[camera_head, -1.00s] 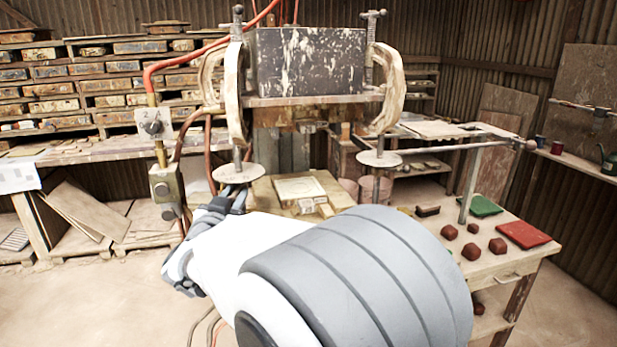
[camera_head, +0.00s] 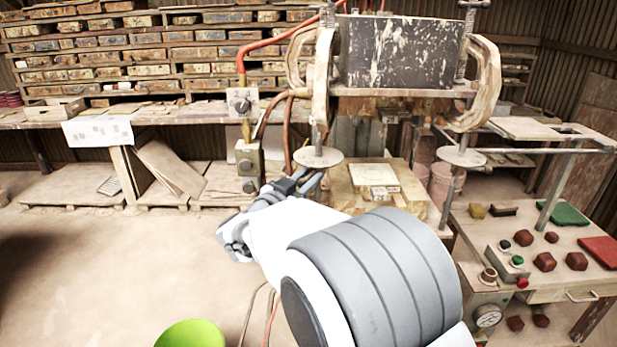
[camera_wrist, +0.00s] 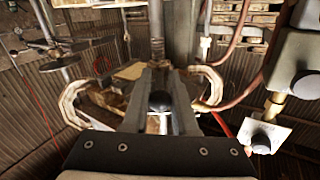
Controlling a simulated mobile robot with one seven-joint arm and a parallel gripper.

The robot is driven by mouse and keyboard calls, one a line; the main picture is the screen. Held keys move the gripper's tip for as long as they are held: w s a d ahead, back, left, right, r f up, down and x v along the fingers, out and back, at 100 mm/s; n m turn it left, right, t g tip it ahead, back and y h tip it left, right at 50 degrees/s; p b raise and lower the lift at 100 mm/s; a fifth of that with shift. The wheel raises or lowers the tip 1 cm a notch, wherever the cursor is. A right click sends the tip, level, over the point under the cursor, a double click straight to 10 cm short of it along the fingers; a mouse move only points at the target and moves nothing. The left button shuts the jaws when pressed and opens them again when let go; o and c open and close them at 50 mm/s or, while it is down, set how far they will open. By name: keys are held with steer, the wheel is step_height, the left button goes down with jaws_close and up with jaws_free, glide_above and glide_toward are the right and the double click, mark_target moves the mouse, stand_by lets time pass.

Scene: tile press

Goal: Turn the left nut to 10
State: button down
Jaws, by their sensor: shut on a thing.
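The tile press (camera_head: 400,55) has a dark, paint-flecked block between two pale curved side frames. Under the left frame, a round pale disc (camera_head: 318,157) sits on the left threaded rod. My gripper (camera_head: 312,180) is just below this disc, with its fingers pointing up to the right. The left nut is hidden or too small to make out in the head view. In the wrist view, my gripper (camera_wrist: 160,85) is shut on a small dark rounded piece (camera_wrist: 160,102), apparently the left nut. No number or scale can be read. A matching right disc (camera_head: 461,157) stands apart.
A valve and box on a post (camera_head: 248,160) stand close left of my gripper. A bench (camera_head: 560,235) with red-brown lumps and a small button box is at right. A lime-green round thing (camera_head: 190,335) is at the lower left. Floor is clear at left.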

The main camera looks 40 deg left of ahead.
steer(key=c, duration=0.9)
jaws_free()
steer(key=shift+r, duration=0.4)
steer(key=shift+o, duration=0.9)
steer(key=shift+f, duration=0.2)
steer(key=b+v, duration=0.2)
steer(key=v, duration=1.5)
steer(key=shift+s+b, duration=0.15)
steer(key=shift+b, duration=0.15)
steer(key=shift+d, duration=0.1)
